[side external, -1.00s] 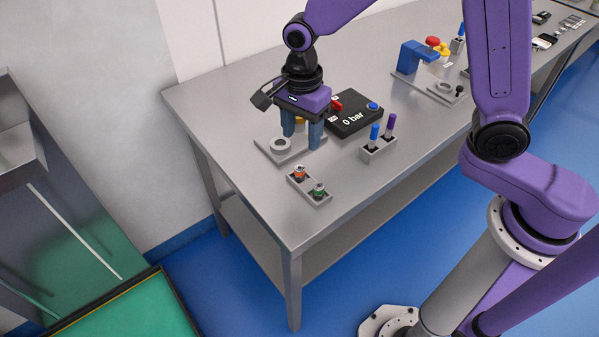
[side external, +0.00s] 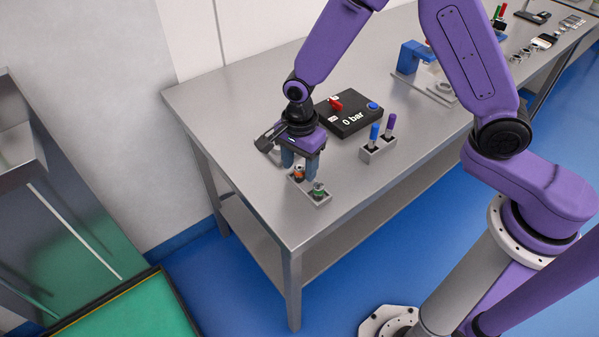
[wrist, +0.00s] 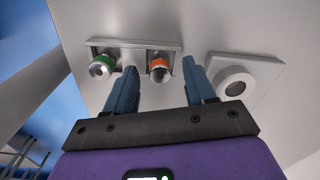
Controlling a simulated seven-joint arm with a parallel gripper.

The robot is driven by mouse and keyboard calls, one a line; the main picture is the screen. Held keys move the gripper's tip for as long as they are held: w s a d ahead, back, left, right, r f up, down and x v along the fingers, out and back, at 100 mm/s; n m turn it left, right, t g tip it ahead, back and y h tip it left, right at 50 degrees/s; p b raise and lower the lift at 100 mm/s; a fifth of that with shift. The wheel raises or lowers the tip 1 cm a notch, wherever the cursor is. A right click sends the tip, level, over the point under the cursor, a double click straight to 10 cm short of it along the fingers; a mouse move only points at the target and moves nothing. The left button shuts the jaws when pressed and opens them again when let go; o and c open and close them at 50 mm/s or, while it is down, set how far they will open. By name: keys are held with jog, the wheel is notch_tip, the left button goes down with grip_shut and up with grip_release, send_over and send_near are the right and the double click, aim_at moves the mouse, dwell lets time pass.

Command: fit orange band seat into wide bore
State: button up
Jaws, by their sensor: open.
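The orange-banded seat (side external: 299,173) stands in a small grey tray (side external: 308,194), beside a green-banded seat (side external: 318,188). My gripper (side external: 301,176) is over the orange end of the tray with its fingers pointing down. In the wrist view my gripper (wrist: 160,70) is open, its two blue fingers either side of the orange-banded seat (wrist: 160,65), with gaps visible. A pale plate with a round raised bore (wrist: 235,82) lies to the right of the tray in that view. My gripper hides most of this plate in the side view.
A black box reading "0 bar" (side external: 352,118) with a red handle stands behind my gripper. A grey holder (side external: 378,153) with blue and purple pegs is to the right. A blue fixture (side external: 411,57) stands farther back. The table's front edge is close to the tray.

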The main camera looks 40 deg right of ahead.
grip_shut()
jog(key=shift+r, duration=0.15)
